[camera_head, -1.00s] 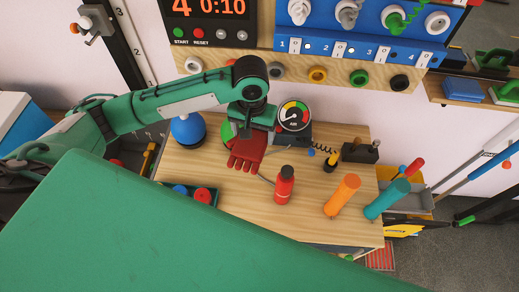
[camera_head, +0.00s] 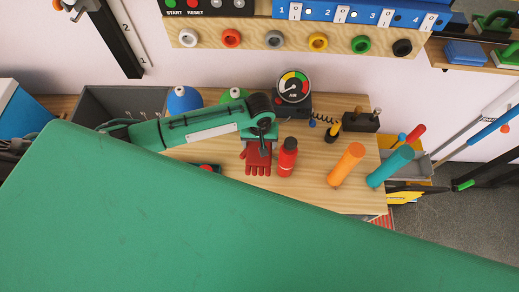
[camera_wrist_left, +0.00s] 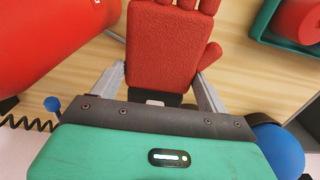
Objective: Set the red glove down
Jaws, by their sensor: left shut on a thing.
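The red glove (camera_head: 258,163) is over the wooden bench top (camera_head: 225,165), just left of the red bottle (camera_head: 287,158). My left gripper (camera_head: 260,148) is shut on the glove's cuff, with its fingers pointing toward the bench. In the left wrist view the glove (camera_wrist_left: 168,45) sits between the two grey fingers, its own fingers pointing away from the palm. I cannot tell whether the glove touches the bench. My right gripper is not in view.
A gauge (camera_head: 293,86) is behind. A blue round object (camera_head: 183,100) is at the back left. In the left wrist view, the red bottle (camera_wrist_left: 50,35) is close beside the glove.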

